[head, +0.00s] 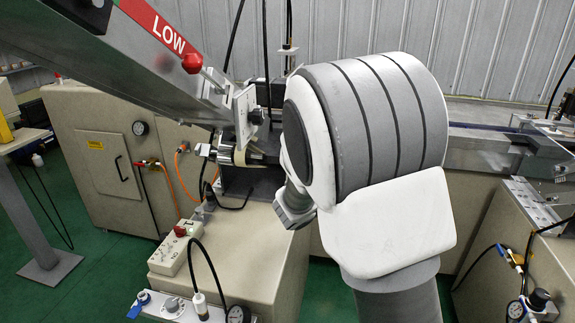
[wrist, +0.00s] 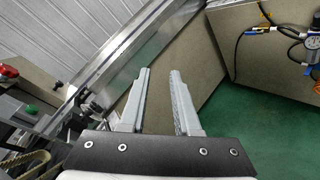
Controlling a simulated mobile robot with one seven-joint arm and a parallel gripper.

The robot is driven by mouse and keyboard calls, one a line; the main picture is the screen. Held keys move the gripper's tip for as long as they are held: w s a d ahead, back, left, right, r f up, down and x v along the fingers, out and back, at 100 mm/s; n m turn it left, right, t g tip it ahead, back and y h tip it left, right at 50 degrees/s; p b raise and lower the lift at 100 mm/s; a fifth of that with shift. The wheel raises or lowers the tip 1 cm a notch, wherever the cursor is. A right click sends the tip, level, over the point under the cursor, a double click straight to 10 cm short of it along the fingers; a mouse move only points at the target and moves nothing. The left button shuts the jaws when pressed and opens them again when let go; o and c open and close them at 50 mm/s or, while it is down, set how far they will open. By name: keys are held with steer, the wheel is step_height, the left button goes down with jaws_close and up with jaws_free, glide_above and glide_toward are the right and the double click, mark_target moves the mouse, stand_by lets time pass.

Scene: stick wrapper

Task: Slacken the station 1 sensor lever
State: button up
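I cannot single out the sensor lever with certainty. A red ball knob (head: 192,63) on a short rod sits under the slanted steel chute marked LOW. Below it, a light metal bracket (head: 243,118) stands above a dark cylindrical fitting (head: 226,155) with cables. My arm covers what lies right of these. My gripper (wrist: 160,72) is open and empty in the wrist view, its two fingers apart over a beige cabinet side. Its fingers do not show in the head view.
A beige cabinet holds a white control box (head: 175,250) with a red button. In the wrist view, a steel rail (wrist: 150,55) runs diagonally, and a green floor (wrist: 265,125) is clear at the right.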

steer(key=w+a+f+n+t+y+b, duration=0.4)
steer(key=w+a+f+n+t+y, duration=0.3)
steer(key=w+a+f+n, duration=0.55)
steer(key=x, duration=0.4)
steer(key=b+x, duration=0.1)
steer(key=x, duration=0.4)
steer(key=b+x, duration=0.1)
steer(key=x, duration=0.4)
steer(key=shift+w+a, duration=0.25)
steer(key=shift+w, duration=0.05)
jaws_close()
steer(key=shift+b, duration=0.3)
